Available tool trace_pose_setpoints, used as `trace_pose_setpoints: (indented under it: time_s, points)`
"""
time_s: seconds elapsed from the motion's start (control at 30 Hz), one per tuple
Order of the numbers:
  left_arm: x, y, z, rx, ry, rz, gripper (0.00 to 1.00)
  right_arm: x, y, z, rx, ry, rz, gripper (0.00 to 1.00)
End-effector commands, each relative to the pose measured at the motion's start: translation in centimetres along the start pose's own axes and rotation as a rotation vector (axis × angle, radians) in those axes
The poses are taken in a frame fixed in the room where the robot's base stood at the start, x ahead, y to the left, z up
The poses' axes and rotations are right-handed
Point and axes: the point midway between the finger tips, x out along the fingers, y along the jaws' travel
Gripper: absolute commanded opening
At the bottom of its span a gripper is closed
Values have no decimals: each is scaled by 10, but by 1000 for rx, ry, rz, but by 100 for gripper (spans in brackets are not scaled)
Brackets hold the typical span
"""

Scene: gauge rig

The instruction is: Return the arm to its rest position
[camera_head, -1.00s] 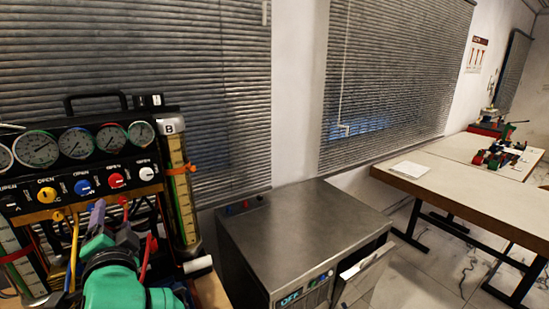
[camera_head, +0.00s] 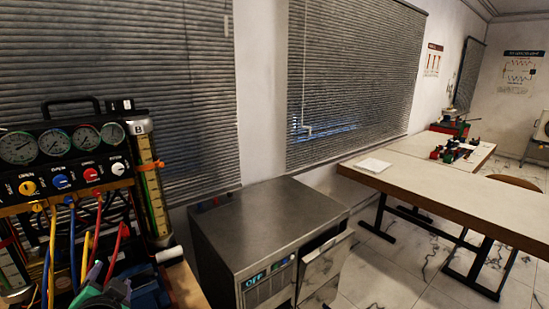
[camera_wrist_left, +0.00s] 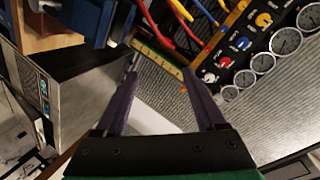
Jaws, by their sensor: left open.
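My left gripper (camera_head: 103,287) is low at the left of the head view, in front of the gauge rig. Its purple fingers stand apart in the left wrist view (camera_wrist_left: 160,80), with nothing held between them. The gauge rig (camera_head: 72,165) has a row of round dials, coloured knobs and hanging hoses. It also shows in the left wrist view (camera_wrist_left: 250,45), beyond the fingers. The fingers appear apart from the panel. My right gripper is in neither view.
A cylinder marked B (camera_head: 148,180) stands at the rig's right side. A steel cabinet (camera_head: 268,225) with a partly open front stands right of it. A long table (camera_head: 450,195) with a paper (camera_head: 373,166) is further right, with open tiled floor below.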

Motion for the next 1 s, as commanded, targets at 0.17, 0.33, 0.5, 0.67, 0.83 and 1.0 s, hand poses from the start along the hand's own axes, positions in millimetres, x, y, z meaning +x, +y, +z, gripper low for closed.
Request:
trace_pose_setpoints:
  time_s: [0.17,0.33,0.5,0.67,0.83,1.0]
  points:
    - [-1,64,38,-86,-95,219,72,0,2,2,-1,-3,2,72]
    - [-19,130,81,-179,-232,447,72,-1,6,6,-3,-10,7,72]
    - [-56,192,125,-263,-409,670,72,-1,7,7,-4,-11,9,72]
    - [-90,240,162,-318,-573,830,72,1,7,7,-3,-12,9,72]
    - [-55,301,199,-300,-596,835,72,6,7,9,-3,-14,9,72]
    - [-33,369,256,-280,-625,849,72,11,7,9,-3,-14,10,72]
